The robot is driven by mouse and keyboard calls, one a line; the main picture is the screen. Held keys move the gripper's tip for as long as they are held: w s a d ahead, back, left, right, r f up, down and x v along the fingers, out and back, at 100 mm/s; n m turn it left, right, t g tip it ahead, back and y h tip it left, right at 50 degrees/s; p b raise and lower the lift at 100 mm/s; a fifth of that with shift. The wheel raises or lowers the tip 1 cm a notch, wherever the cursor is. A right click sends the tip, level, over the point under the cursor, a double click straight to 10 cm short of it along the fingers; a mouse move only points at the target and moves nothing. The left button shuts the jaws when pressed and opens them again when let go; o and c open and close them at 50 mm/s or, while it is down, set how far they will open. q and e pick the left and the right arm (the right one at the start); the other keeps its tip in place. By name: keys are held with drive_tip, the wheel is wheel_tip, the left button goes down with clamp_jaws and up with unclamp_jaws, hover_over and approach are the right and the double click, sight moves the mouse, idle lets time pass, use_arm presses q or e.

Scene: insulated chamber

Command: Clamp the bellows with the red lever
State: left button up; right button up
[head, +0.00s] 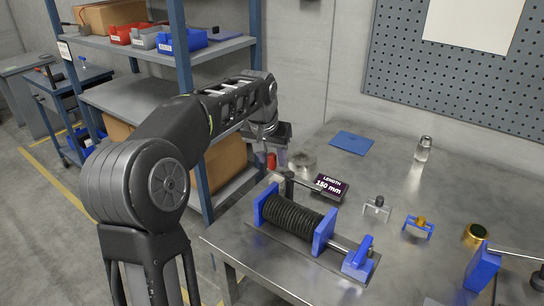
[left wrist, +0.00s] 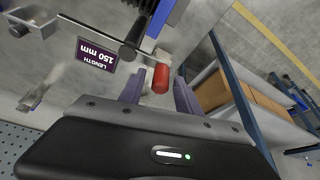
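The black ribbed bellows (head: 292,217) lies between two blue plates on the metal table. A display (head: 331,187) beside it reads LENGTH 150 mm; it also shows upside down in the left wrist view (left wrist: 93,55). The red lever grip (head: 271,161) is at the bellows fixture's far end, on a dark arm. In the left wrist view the red grip (left wrist: 161,79) sits between my spread fingers, with gaps on both sides. My left gripper (head: 272,148) is open and hangs over the grip; it shows in the wrist view too (left wrist: 158,92). My right gripper is not in view.
A blue shelf rack (head: 187,100) with bins and boxes stands left of the table (head: 400,265).

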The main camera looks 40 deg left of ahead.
use_arm(q)
clamp_jaws()
idle(1.2)
